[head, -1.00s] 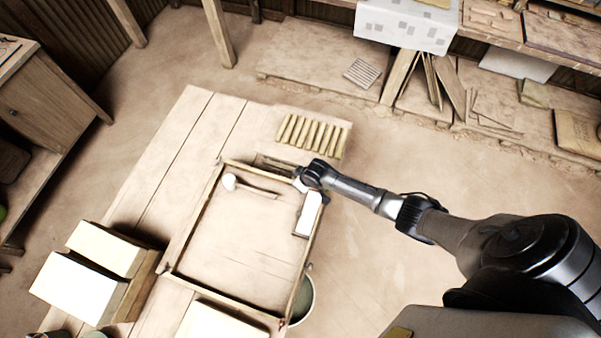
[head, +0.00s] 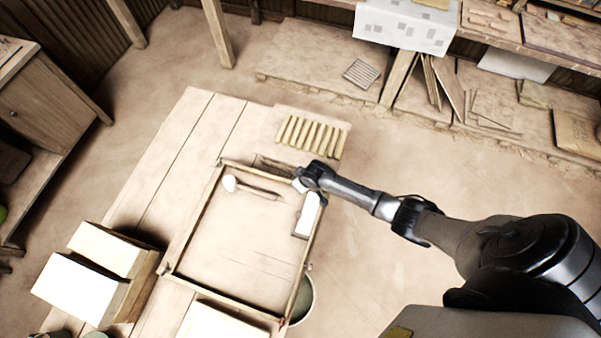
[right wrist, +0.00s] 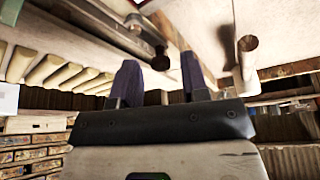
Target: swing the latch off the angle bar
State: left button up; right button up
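A wooden frame (head: 192,222) lies on the plank table in the head view. My right gripper (head: 298,184) is at the frame's upper right corner, and the arm hides part of that corner. In the right wrist view my right gripper (right wrist: 160,80) has its two dark fingers apart. A dark metal bar (right wrist: 95,22) ending in a round-headed peg (right wrist: 160,58) shows in line with the gap between the fingers. This may be the latch; I cannot tell whether the fingers touch it. The angle bar cannot be made out clearly. My left gripper is not in view.
A pale block (head: 307,213) sits at the frame's right side. A rack of yellowish rods (head: 311,134) lies just beyond it. A bucket (head: 303,298) stands by the lower right corner. Open floor lies right.

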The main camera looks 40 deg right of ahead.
jog(key=shift+o, duration=0.2)
jog(key=shift+r, duration=0.1)
jog(key=shift+s+r, duration=0.15)
jog(key=shift+r, duration=0.15)
jog(key=p+v, duration=0.1)
jog(key=v, duration=1.2)
jog(key=shift+d, duration=0.1)
